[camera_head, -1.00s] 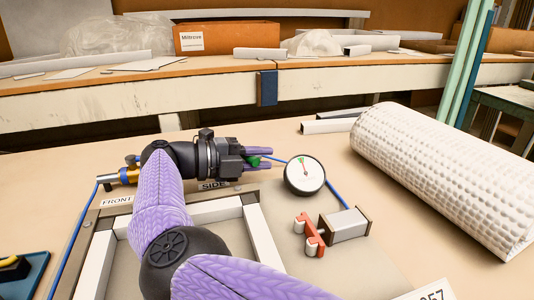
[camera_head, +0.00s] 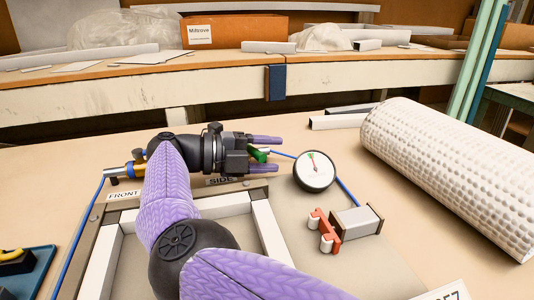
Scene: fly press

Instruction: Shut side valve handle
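The side valve's green handle (camera_head: 258,155) shows just beyond the body of my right gripper, above and right of the SIDE label (camera_head: 221,181). My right gripper (camera_head: 264,154) is open, with its two purple fingers pointing right and spread apart. The green handle lies between the fingers in this view; I cannot tell whether it touches either one. The gripper body and wrist hide the valve body. My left gripper is not in view.
A round gauge (camera_head: 314,171) on the blue hose stands right of the fingers. A brass fitting with a yellow part (camera_head: 138,168) is near the FRONT label (camera_head: 123,195). A red-handled clamp (camera_head: 325,230) and a white textured roll (camera_head: 445,175) are to the right.

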